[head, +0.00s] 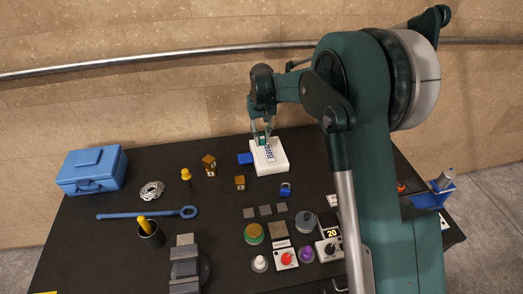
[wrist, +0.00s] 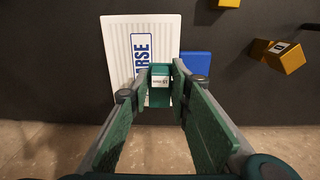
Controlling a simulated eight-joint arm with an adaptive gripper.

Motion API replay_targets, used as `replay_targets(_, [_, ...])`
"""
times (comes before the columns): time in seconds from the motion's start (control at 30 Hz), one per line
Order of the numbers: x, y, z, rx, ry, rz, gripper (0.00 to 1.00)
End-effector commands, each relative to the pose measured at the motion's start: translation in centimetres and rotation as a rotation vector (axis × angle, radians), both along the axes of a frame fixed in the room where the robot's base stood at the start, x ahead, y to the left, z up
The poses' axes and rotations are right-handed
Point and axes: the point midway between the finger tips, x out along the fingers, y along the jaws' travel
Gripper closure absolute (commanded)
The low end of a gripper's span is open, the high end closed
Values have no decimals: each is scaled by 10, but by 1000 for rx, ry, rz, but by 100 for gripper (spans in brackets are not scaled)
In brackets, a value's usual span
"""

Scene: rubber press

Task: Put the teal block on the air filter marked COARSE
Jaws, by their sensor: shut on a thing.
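My gripper (head: 262,130) is shut on the teal block (wrist: 160,92), which shows between the fingertips in the wrist view with a small white label on its face. The white air filter (head: 277,166) lies on the dark table beneath the block. In the wrist view the filter (wrist: 118,55) shows its blue-framed lettering, of which "ARSE" can be read; the rest is hidden by my gripper. The block is over the filter's far part, near its edge. I cannot tell whether it touches the filter.
A blue block (head: 245,159) lies close to the left of the filter. A blue toolbox (head: 92,170) and a blue wrench (head: 148,214) are at left. Knobs and buttons crowd the front.

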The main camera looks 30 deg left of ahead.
Motion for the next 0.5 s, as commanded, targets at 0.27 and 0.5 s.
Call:
replay_targets(0.27, [0, 0, -33, 0, 0, 0, 94])
replay_targets(0.5, [0, 0, -37, 0, 0, 0, 94])
